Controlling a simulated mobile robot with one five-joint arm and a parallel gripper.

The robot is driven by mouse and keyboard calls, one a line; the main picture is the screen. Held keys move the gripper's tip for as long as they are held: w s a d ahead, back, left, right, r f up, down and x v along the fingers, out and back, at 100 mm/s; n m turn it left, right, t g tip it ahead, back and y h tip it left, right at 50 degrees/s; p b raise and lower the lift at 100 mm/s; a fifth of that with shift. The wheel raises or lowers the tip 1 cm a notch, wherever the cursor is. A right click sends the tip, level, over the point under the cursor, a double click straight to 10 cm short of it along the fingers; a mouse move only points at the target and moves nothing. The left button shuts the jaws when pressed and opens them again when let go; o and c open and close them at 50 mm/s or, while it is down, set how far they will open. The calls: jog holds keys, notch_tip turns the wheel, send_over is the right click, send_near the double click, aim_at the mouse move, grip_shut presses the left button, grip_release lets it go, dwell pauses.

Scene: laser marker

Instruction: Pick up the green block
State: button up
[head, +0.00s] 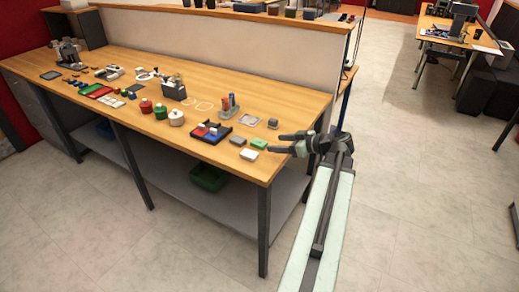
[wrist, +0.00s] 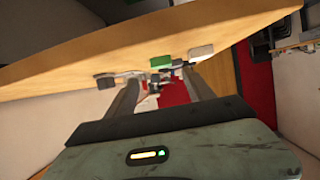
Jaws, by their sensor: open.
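The green block (head: 259,142) lies on the wooden table (head: 300,112) near its right end. In the wrist view the green block (wrist: 160,62) shows ahead of my gripper, beyond the gap between the two fingers. My gripper (head: 274,144) is open, with its fingers pointing left over the table's right edge, just right of the green block. In the wrist view the spread fingers of my gripper (wrist: 160,78) have nothing held between them. I cannot tell the exact height of the fingers above the table.
A white block (head: 249,155) lies in front of the green one, and a grey block (head: 238,141) to its left. A dark tray with coloured blocks (head: 212,132) sits farther left. A small grey block (head: 272,123) lies behind. A low partition (head: 250,50) runs along the table's back.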

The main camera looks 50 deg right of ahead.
aim_at(261, 143)
jog(key=shift+b+x, duration=0.5)
jog(key=shift+x, duration=0.65)
jog(key=x, duration=0.2)
jog(key=b+x, duration=0.1)
jog(key=x, duration=0.2)
jog(key=shift+w+a+b, duration=0.15)
jog(key=shift+a+b, duration=0.1)
jog(key=shift+b, duration=0.05)
jog(key=shift+r, duration=0.1)
grip_shut()
